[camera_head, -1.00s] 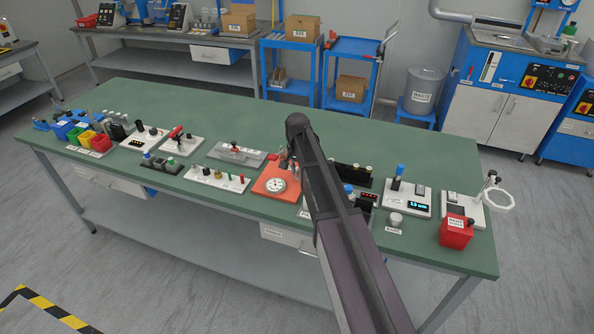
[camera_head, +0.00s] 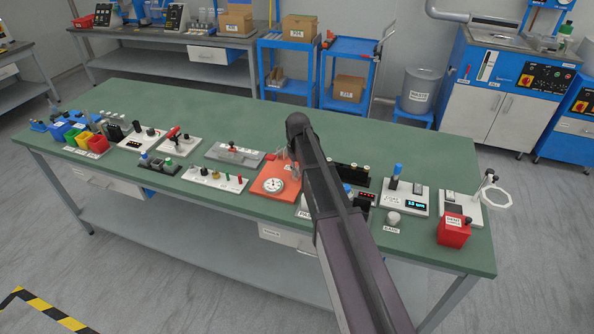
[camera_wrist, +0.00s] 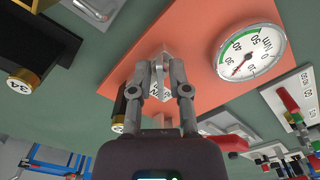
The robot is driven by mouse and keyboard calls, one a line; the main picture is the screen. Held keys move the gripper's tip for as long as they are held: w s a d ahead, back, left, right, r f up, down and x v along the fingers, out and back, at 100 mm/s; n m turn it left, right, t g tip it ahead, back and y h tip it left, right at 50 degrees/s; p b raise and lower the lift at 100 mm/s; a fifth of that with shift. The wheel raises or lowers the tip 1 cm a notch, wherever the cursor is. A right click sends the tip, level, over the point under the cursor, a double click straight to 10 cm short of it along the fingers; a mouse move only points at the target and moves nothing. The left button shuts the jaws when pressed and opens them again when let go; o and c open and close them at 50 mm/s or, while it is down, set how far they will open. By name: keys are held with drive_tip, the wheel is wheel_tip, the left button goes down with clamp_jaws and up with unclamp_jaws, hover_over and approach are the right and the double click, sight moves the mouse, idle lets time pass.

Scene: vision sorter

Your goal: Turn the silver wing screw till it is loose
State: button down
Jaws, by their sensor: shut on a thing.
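An orange plate (camera_head: 268,180) with a round Nm dial (camera_head: 274,184) lies on the green bench, just left of my arm in the head view. In the wrist view the plate (camera_wrist: 200,35) fills the middle and the dial (camera_wrist: 250,50) is to the right of my fingers. My gripper (camera_wrist: 166,62) is shut over the plate, on a silver piece (camera_wrist: 160,70) that I take for the wing screw. The fingers cover much of it, so its angle is hard to read. In the head view my arm hides it.
Close by are a dark rack with brass-ended cylinders (camera_wrist: 25,78), a white board with knobs (camera_head: 215,179) and a clear-topped grey block (camera_head: 234,153). The bench behind my arm is clear.

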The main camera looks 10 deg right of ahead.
drive_tip(key=shift+n, duration=0.6)
drive_tip(key=c, duration=0.8)
unclamp_jaws()
